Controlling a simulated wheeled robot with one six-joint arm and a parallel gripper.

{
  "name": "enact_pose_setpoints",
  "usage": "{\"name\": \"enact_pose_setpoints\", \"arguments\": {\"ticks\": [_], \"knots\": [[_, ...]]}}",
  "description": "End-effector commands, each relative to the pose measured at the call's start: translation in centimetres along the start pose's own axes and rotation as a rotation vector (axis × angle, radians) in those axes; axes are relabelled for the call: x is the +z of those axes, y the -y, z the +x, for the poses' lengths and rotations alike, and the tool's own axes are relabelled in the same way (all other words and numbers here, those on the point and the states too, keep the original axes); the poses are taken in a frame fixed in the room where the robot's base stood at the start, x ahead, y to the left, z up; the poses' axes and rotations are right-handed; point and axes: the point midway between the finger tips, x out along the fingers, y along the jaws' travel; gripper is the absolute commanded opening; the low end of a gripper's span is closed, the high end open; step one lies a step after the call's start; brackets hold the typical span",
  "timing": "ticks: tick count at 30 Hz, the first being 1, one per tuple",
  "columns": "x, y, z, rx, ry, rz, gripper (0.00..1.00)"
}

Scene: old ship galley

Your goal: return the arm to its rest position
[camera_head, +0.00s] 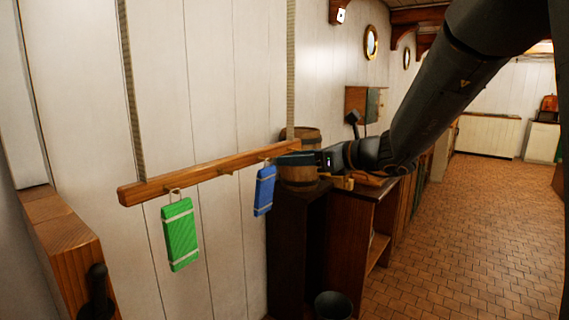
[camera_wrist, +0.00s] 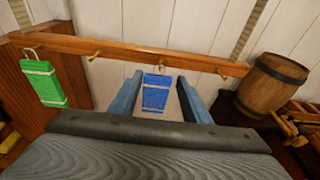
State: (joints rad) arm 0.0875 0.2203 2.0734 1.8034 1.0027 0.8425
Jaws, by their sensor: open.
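My arm (camera_head: 440,95) reaches from the upper right toward a wooden rail on the left wall. My gripper (camera_head: 283,159) is beside the rail's right end. In the wrist view my gripper (camera_wrist: 162,85) is open, with its two blue-grey fingers apart. A blue block with pale bands (camera_wrist: 156,92) hangs from a hook on the rail and shows between the fingers. I see no contact between it and the fingers. The blue block (camera_head: 264,190) hangs just below and left of my gripper in the head view.
The wooden rail (camera_head: 150,189) also holds a green block (camera_head: 180,234). A barrel (camera_head: 298,178) and dark cabinet (camera_head: 300,240) stand close to my gripper. A dark bucket (camera_head: 333,305) is on the floor. The tiled floor (camera_head: 480,230) at right is clear.

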Motion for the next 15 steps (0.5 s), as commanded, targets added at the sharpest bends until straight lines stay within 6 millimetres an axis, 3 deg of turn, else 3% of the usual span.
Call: {"name": "enact_pose_setpoints", "arguments": {"ticks": [4, 7, 11, 15], "knots": [[-0.5, -0.3, -1.0, 0.006, -0.014, -0.012, 0.43], [-2.6, -1.7, -1.3, 0.04, -0.083, -0.077, 0.43], [-8.3, -5.3, -2.5, 0.144, -0.259, -0.267, 0.43], [-15.6, -9.2, -5.6, 0.318, -0.467, -0.55, 0.43]]}}
